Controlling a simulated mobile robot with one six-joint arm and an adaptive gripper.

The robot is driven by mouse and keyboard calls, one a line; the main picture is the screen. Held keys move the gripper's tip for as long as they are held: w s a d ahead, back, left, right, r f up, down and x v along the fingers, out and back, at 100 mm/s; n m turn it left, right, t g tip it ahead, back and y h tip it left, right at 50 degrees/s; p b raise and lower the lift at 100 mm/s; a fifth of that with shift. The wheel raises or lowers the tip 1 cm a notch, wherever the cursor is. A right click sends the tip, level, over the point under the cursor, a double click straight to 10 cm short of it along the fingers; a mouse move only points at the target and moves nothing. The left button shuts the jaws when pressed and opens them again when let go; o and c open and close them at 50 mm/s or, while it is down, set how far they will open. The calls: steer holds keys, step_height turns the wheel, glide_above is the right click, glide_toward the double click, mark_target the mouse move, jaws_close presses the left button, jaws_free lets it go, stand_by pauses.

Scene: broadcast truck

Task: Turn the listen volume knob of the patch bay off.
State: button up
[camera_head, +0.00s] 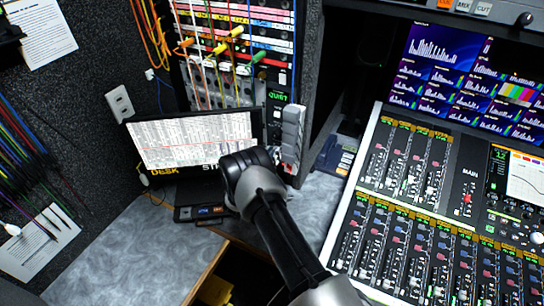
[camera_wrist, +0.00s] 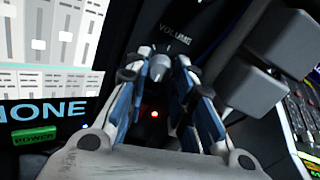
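In the wrist view a small pale grey knob (camera_wrist: 159,68) stands on a dark panel, just below the printed word VOLUME (camera_wrist: 174,33). My gripper (camera_wrist: 162,70) reaches up to it, with one blue-and-grey finger on each side. The knob sits between the fingertips; I cannot tell whether both touch it. The knob's pointer is not clear. In the head view the patch bay (camera_head: 272,18) stands behind my arm, with coloured cables plugged in. My wrist hides the knob and fingertips there.
Grey blocks (camera_wrist: 258,76) stand close to the right of my gripper. A lit screen (camera_head: 195,140) is at the left of my wrist. A green POWER button (camera_wrist: 35,138) sits below it. A large mixing console (camera_head: 345,225) fills the right. A red light (camera_wrist: 155,114) glows between my fingers.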

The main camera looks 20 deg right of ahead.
jaws_close()
steer(key=shift+n+b, duration=0.4)
steer(key=shift+b, duration=0.2)
steer(key=shift+o, duration=2.3)
jaws_free()
steer(key=shift+a, duration=0.1)
steer(key=v, duration=1.2)
